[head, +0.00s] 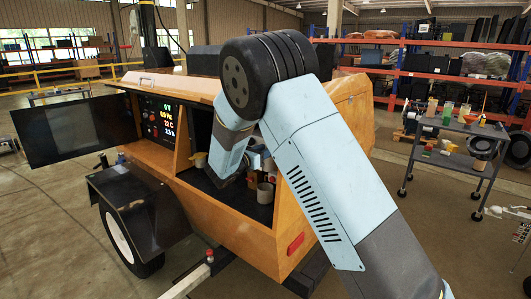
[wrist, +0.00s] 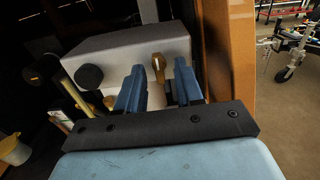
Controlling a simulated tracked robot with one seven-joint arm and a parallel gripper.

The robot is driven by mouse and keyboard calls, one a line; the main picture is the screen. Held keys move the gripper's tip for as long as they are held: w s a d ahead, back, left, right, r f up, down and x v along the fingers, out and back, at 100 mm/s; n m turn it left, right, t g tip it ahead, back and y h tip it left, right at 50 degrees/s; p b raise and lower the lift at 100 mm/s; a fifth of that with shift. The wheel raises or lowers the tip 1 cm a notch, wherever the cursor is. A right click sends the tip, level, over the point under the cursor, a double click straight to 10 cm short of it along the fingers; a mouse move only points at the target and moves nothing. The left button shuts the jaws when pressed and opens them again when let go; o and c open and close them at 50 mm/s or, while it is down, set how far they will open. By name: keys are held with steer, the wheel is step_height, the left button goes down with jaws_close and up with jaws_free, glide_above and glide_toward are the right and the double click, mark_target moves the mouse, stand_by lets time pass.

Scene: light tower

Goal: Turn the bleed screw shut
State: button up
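A small brass-coloured piece, apparently the bleed screw (wrist: 158,66), stands upright at the front of a grey box (wrist: 120,55) in the wrist view. My gripper (wrist: 159,72) has its two blue fingers apart, one on each side of the brass piece. Gaps show between the piece and both fingers, so it does not look gripped. I cannot tell how far beyond the fingertips it lies. In the head view my arm reaches into the open bay of the orange light tower trailer (head: 228,210). The screw cannot be made out there.
A black round knob (wrist: 90,77) and a yellow rod (wrist: 76,95) are left of the fingers. An orange panel (wrist: 229,60) stands close on the right. In the head view, a grey pot (head: 265,193) sits in the bay and a lit control panel (head: 160,119) is left of it.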

steer(key=shift+s+a, duration=0.1)
steer(key=v, duration=1.3)
steer(key=shift+s+a, duration=0.15)
steer(key=shift+f, duration=0.1)
steer(key=s+d+r+m+g, duration=0.3)
steer(key=d+m, duration=0.1)
steer(key=d, duration=0.5)
steer(key=s+d+r+m+g+y, duration=0.15)
steer(key=s+d+m+g, duration=0.3)
steer(key=d, duration=0.45)
steer(key=s+d+r+m+g, duration=0.3)
steer(key=d+r+m, duration=0.1)
steer(key=d, duration=0.4)
steer(key=s+d+r+m+t+y, duration=0.1)
steer(key=s+d+m+y, duration=0.2)
steer(key=s+m, duration=0.5)
steer(key=s+d+r+m+t+y, duration=0.1)
steer(key=s+d+m+y, duration=0.3)
steer(key=s, duration=1.2)
steer(key=r+m+y, duration=0.1)
steer(key=m+y, duration=0.1)
steer(key=m, duration=0.2)
steer(key=shift+d+r, duration=0.2)
steer(key=shift+r, duration=0.1)
